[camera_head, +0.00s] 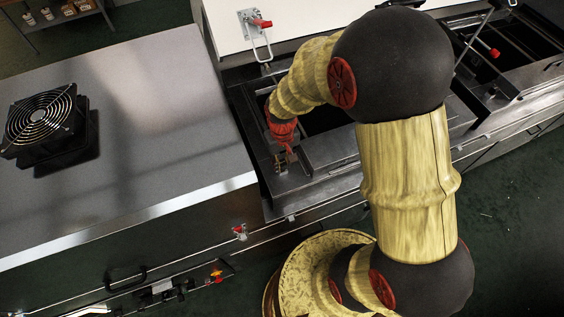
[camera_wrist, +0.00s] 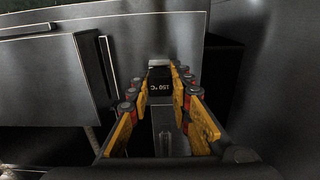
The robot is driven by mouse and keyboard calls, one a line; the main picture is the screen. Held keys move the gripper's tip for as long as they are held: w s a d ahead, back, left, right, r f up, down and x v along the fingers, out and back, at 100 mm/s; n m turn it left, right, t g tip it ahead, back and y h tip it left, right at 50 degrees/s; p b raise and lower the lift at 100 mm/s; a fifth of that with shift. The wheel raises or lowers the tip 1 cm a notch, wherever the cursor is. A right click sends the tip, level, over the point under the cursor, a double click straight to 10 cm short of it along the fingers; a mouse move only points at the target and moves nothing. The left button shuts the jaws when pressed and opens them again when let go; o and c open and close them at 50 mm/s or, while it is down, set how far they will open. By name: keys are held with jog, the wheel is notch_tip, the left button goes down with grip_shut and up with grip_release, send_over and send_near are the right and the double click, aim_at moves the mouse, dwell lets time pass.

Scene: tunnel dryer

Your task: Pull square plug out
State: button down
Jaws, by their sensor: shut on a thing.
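A small dark square plug (camera_wrist: 160,84) marked "150 °C" shows in the wrist view, with a light grey top edge. My gripper (camera_wrist: 162,98) has its yellow and red fingers on either side of the plug and is shut on it. In the head view my gripper (camera_head: 282,160) points down over the metal top of the dryer, near its left corner. The plug cannot be made out there, since it is small and close to the fingers. I cannot tell how deep the plug sits in its socket.
The dryer frame (camera_head: 318,183) has dark openings beside the gripper. A grey table (camera_head: 150,120) with a black fan (camera_head: 40,118) stands at the left. A white lid with a red-handled toggle clamp (camera_head: 256,24) is behind. A red-tipped lever (camera_head: 494,52) rises at the right.

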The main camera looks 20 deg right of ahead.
aim_at(282, 163)
jog(key=shift+r, duration=0.2)
dwell(0.5)
jog(key=shift+r+p, duration=0.8)
jog(key=shift+r, duration=0.05)
jog(key=shift+r+p, duration=1.7)
jog(key=shift+r, duration=0.6)
